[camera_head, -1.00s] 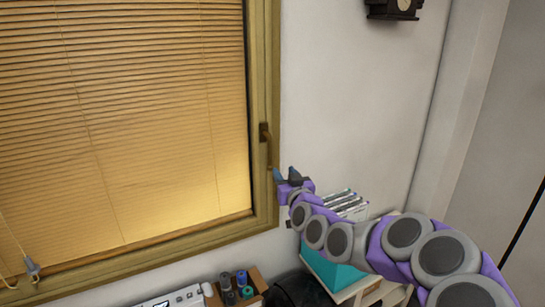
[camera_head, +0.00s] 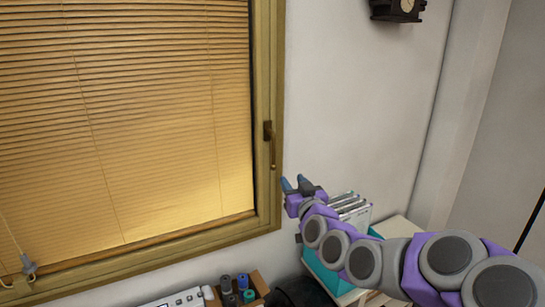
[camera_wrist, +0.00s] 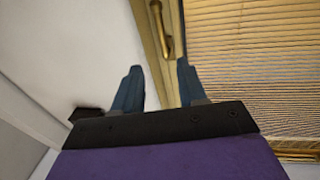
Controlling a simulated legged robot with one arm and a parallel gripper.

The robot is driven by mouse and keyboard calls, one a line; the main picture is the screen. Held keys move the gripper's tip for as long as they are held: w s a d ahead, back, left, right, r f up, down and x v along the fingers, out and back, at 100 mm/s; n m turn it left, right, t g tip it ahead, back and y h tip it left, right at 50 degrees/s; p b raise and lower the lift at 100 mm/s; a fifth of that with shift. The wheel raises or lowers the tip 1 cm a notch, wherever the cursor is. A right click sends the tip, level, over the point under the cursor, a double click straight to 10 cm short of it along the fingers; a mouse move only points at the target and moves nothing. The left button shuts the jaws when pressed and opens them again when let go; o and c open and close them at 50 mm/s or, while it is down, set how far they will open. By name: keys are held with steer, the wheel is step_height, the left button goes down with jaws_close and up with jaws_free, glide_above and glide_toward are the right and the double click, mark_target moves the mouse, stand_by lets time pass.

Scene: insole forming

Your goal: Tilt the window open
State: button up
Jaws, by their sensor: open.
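The window (camera_head: 262,190) has a wooden frame and a lowered blind. Its handle (camera_head: 270,145) is on the right side of the frame and hangs downward.
A teal box (camera_head: 325,272) with several upright items stands on a shelf below my arm. A box with coloured rolls (camera_head: 237,285) is at the bottom.

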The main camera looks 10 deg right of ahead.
steer(key=shift+s+d+b, duration=0.3)
steer(key=shift+s+d, duration=0.05)
steer(key=shift+s, duration=0.25)
steer(key=shift+s+d+b, duration=0.25)
steer(key=shift+s+d, duration=0.05)
steer(key=shift+s, duration=0.25)
steer(key=shift+a, duration=0.15)
steer(key=shift+a+b, duration=0.2)
steer(key=shift+b, duration=0.1)
steer(key=shift+d, duration=0.1)
